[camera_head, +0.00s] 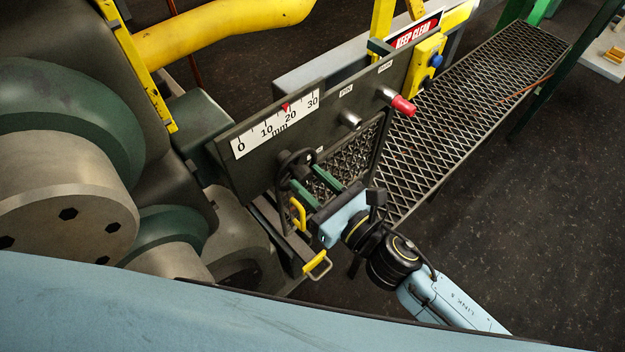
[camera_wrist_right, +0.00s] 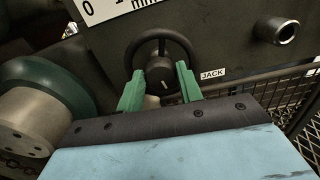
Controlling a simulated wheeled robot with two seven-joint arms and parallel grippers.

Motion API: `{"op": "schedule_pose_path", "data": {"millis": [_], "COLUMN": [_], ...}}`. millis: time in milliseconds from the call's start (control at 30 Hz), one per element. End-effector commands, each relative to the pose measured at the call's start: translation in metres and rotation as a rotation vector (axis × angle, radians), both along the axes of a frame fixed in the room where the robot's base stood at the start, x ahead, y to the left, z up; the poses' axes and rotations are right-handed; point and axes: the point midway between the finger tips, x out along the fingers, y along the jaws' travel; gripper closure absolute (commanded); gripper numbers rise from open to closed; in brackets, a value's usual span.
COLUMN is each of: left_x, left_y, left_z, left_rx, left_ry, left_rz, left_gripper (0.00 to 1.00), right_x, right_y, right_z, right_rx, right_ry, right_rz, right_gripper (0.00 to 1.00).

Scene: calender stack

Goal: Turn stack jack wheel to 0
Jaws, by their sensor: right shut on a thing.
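The stack jack wheel (camera_head: 290,163) is a small black handwheel on the dark panel, below the white mm scale (camera_head: 277,124). The scale runs from 0 to 30, and its red pointer (camera_head: 285,106) stands just short of 20. My right gripper (camera_head: 302,180) reaches the wheel from below right with green fingers. In the right wrist view the wheel (camera_wrist_right: 160,42) sits between the fingers, beside a JACK label (camera_wrist_right: 213,74). The fingers are shut on the wheel's lower part. The exact contact is partly hidden. My left gripper is not in view.
A red-tipped knob (camera_head: 402,106) and a bare metal stub (camera_head: 350,119) stick out from the panel to the right. A mesh guard (camera_head: 345,158) and yellow handles (camera_head: 317,263) are close to my right gripper. Large rollers (camera_head: 70,190) stand left. Open floor lies right.

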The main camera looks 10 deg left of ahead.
Motion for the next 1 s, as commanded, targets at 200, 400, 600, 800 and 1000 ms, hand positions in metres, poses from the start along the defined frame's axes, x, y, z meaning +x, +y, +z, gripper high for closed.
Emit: {"op": "schedule_pose_path", "data": {"millis": [200,400,600,800,1000], "left_x": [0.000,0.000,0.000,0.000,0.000], "left_y": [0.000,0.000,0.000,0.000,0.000], "left_z": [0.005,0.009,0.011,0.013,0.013], "left_rx": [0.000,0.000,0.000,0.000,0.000], "left_ry": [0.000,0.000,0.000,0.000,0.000], "left_rz": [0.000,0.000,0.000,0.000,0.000], "left_gripper": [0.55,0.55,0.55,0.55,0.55], "right_x": [0.000,0.001,0.002,0.002,0.002], "right_y": [0.000,-0.001,-0.001,-0.001,-0.001], "right_z": [0.001,0.000,0.000,0.000,0.000], "right_rx": [0.100,0.189,0.258,0.299,0.313], "right_ry": [0.128,0.243,0.331,0.382,0.399], "right_rz": [0.000,0.000,0.000,0.000,0.001], "right_gripper": [0.87,0.87,0.87,0.87,0.87]}}
